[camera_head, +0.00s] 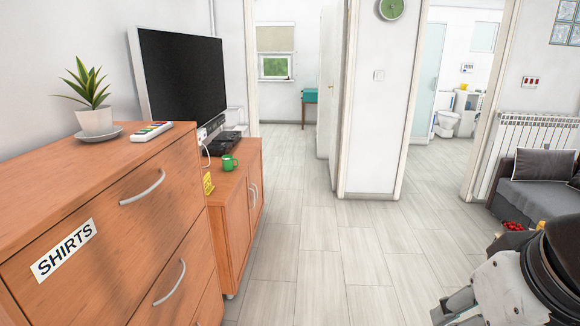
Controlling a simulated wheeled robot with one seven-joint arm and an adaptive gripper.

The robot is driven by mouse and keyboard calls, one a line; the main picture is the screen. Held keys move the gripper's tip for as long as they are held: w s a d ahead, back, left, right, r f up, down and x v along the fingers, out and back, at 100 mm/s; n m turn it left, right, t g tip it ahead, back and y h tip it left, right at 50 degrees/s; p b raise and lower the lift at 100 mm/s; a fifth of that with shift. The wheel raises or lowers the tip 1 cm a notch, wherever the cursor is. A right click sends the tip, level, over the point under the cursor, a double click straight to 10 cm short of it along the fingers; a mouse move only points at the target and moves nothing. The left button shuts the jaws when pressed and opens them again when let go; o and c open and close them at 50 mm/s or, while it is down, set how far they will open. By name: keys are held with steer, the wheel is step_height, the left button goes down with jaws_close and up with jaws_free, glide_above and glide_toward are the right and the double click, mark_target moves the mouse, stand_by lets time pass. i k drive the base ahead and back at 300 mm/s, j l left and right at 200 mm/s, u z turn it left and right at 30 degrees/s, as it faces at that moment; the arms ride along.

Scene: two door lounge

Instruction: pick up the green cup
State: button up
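The green cup (229,163) stands upright on the low wooden cabinet (230,213) below the TV, near the cabinet's front edge. A handle shows on the cup's right side. Part of my arm shows at the lower right, far from the cup, with the floor between them. My gripper's fingers (462,306) seem to be at the bottom edge, partly cut off, and I cannot tell whether they are open or shut.
A dresser (100,240) labelled SHIRTS fills the left foreground, with a potted plant (95,120) and remote (152,131) on top. A TV (183,78) stands behind. Open floor lies in the middle. Two doorways are beyond; a sofa (535,200) is right.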

mark_target(227, 161)
steer(key=i, duration=1.95)
steer(key=i+u, duration=0.15)
steer(key=i, duration=0.3)
steer(key=i+l+u, duration=0.2)
steer(key=i, duration=0.25)
steer(key=i+l+u, duration=0.15)
steer(key=i, duration=0.3)
steer(key=i+l+u, duration=0.2)
steer(key=i, duration=0.2)
steer(key=i+l+u, duration=0.45)
steer(key=i, duration=0.15)
